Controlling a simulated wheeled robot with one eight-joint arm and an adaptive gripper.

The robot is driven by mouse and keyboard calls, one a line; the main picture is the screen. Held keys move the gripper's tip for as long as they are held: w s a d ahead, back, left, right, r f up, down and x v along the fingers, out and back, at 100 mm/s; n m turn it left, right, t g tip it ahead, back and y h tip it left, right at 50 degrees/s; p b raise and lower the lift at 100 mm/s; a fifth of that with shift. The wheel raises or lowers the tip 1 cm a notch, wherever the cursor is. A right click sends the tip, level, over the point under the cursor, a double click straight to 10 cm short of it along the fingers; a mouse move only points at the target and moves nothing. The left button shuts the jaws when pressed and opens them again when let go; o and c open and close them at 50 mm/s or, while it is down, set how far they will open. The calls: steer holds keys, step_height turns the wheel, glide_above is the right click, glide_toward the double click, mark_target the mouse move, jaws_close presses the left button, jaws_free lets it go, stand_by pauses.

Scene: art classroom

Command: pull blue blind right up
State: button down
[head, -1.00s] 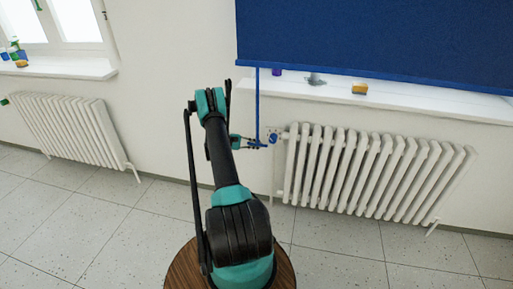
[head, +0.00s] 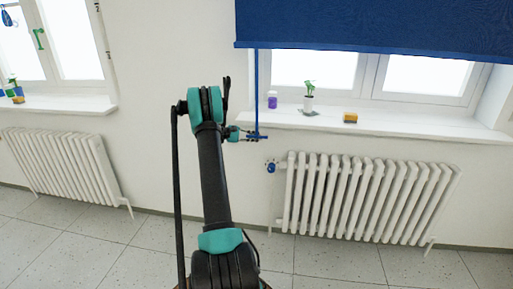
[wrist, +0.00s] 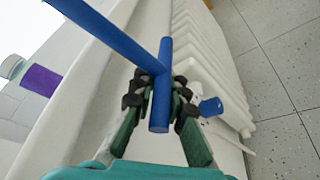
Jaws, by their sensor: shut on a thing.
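The blue blind (head: 380,25) hangs over the upper part of the right window in the head view. Its lower edge is above the sill and the glass shows below it. A thin blue pull rod (head: 256,90) hangs from the blind's left end and ends in a short blue crossbar handle. My gripper (head: 256,137) is at the handle, beside the left end of the sill. In the wrist view my gripper (wrist: 160,100) is shut on the blue handle (wrist: 161,85), with a dark finger on each side of it.
The white sill (head: 420,126) holds a purple-labelled jar (head: 272,100), a potted plant (head: 309,100) and a yellow sponge (head: 350,118). A white radiator (head: 365,200) with a blue valve knob (head: 271,167) stands below. The left window and its radiator (head: 65,165) are farther left.

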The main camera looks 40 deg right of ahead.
steer(key=shift+a+r, duration=0.15)
steer(key=shift+r, duration=0.3)
steer(key=c, duration=1.5)
jaws_free()
steer(key=shift+c, duration=0.2)
steer(key=v, duration=1.2)
steer(key=shift+r, duration=0.1)
